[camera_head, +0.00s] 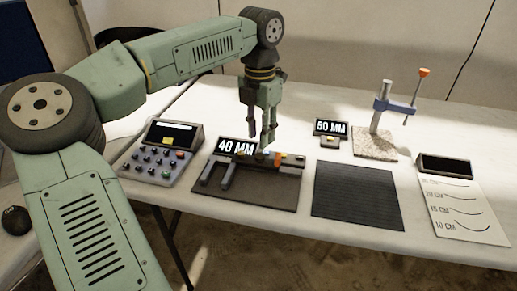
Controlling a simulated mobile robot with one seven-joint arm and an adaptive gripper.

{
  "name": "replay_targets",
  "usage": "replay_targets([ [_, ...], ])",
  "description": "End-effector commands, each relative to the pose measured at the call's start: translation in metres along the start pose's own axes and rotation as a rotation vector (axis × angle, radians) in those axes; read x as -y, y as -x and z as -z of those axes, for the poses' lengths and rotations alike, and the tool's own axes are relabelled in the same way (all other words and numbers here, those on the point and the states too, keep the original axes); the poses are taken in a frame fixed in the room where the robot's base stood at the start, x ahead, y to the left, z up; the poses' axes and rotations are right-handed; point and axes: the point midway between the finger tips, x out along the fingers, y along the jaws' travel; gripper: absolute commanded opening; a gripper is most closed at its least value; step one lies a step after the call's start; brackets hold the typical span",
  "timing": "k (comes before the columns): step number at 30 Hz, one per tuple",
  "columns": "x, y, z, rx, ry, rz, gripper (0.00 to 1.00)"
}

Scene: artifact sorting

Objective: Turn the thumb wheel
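A caliper-like tool (227,176) with two grey jaws pointing toward the front lies on a dark mat (262,192), by a sign reading "40 MM" (236,147). Orange and yellow parts show at its right end. My gripper (267,147) points down just above the tool's middle, its fingers close together. The thumb wheel cannot be made out clearly; a small dark part sits right under the fingertips. Whether the fingers touch it, or hold anything, I cannot tell.
A keypad device (164,150) stands left of the mat. To the right are a black ribbed mat (356,198), a "50 MM" sign (330,128), a stand with a blue clamp (395,104) and a marked white board (463,210). White table shows between them.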

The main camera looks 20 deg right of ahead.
Motion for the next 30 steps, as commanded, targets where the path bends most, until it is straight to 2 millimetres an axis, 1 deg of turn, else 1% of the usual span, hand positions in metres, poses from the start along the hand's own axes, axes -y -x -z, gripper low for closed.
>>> replay_targets([
  [1, 0.001, -0.01, 0.001, -0.002, -0.002, 0.002, 0.29],
  [3, 0.0, -0.023, 0.0, -0.002, -0.002, 0.001, 0.29],
  [6, 0.001, -0.037, 0.0, -0.001, -0.002, 0.001, 0.29],
  [10, 0.0, -0.05, 0.0, 0.001, -0.001, 0.001, 0.29],
  [14, 0.001, -0.055, 0.0, 0.001, -0.002, 0.0, 0.29],
  [21, 0.0, -0.056, 0.0, 0.001, -0.001, 0.0, 0.29],
  [30, 0.0, -0.055, 0.0, 0.001, -0.002, 0.0, 0.1],
])
